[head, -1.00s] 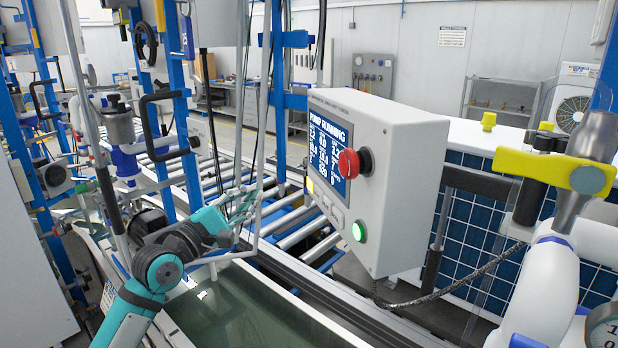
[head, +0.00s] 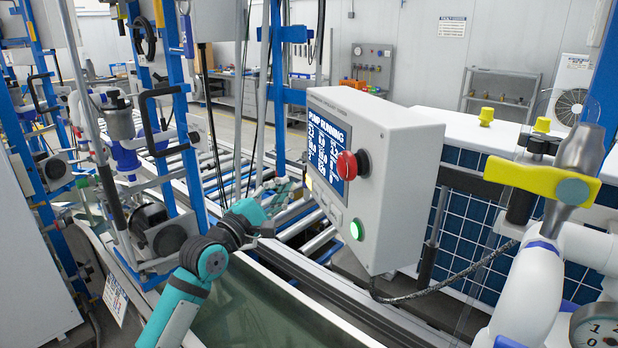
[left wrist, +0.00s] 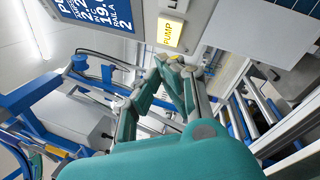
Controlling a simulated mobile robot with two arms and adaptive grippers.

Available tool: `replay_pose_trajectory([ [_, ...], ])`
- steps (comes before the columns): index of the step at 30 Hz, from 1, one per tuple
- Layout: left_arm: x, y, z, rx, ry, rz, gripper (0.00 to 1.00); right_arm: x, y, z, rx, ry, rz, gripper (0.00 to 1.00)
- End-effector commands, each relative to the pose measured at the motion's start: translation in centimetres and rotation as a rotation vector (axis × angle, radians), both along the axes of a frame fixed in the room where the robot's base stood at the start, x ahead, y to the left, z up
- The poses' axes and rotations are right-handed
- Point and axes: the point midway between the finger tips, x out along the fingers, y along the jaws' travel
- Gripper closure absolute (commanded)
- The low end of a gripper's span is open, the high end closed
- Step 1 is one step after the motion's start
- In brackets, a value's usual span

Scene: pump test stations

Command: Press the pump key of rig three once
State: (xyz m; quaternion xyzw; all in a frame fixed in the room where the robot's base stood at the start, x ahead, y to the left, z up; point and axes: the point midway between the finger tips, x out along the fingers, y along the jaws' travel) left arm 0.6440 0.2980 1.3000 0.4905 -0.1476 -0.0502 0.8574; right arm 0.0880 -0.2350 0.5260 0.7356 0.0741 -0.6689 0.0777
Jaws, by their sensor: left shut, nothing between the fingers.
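A grey control box (head: 395,190) stands right of centre in the head view. Its screen (head: 327,146) reads "PUMP RUNNING". It carries a red mushroom button (head: 350,165) and a lit green button (head: 356,230). The yellow pump key (left wrist: 171,33), lit and labelled PUMP, shows below the screen in the left wrist view. No rig number is readable. My left gripper (head: 284,187) is shut and empty, close to the box's left side. In the left wrist view its fingertips (left wrist: 172,61) lie just below the key in the picture, apparently without touching it. My right gripper is not in view.
A white pipe with a yellow valve handle (head: 543,180) stands at right. Blue frames with pumps and hoses (head: 180,110) crowd the left. A water trough (head: 250,310) lies below my left arm, and a roller conveyor (head: 235,175) runs behind it.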

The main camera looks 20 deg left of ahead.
Motion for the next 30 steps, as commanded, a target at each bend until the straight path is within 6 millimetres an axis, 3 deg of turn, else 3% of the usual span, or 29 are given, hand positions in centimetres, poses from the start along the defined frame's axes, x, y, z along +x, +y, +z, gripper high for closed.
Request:
replay_pose_trajectory([
  [8, 0.99, -1.19, 0.13, 0.001, -0.001, 0.001, 1.0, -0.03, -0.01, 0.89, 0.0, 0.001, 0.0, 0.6],
  [30, 1.01, -1.21, 0.05, 0.001, 0.0, 0.0, 1.0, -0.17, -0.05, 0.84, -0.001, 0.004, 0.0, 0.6],
])
